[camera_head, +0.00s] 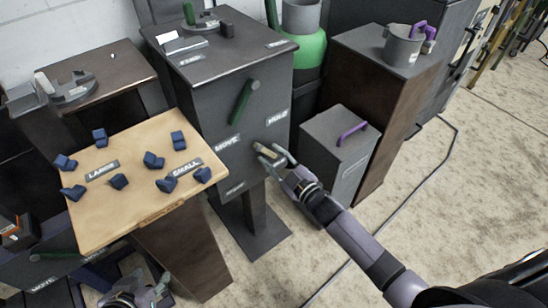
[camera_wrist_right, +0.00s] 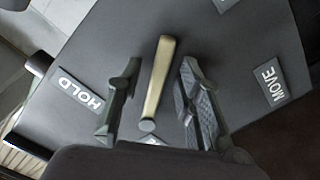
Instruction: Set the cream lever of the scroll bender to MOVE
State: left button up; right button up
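The cream lever (camera_head: 266,152) is on the front face of the dark grey cabinet (camera_head: 262,100), low on its right side. In the right wrist view the cream lever (camera_wrist_right: 159,78) is a straight bar with a round grey end. The HOLD label (camera_wrist_right: 80,91) is to its left and the MOVE label (camera_wrist_right: 269,84) to its right. My right gripper (camera_wrist_right: 157,88) is open, one finger on each side of the lever with gaps. In the head view my right gripper (camera_head: 271,156) is at the lever. My left gripper (camera_head: 138,292) is at the bottom left, open, empty.
A green handle (camera_head: 243,101) is on the same cabinet face, above the lever. A wooden board (camera_head: 135,205) with several blue blocks and LARGE and SMALL labels stands left. A grey box (camera_head: 330,135) with a purple handle stands close right of my right gripper.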

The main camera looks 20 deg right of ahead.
grip_shut()
dwell(0.7)
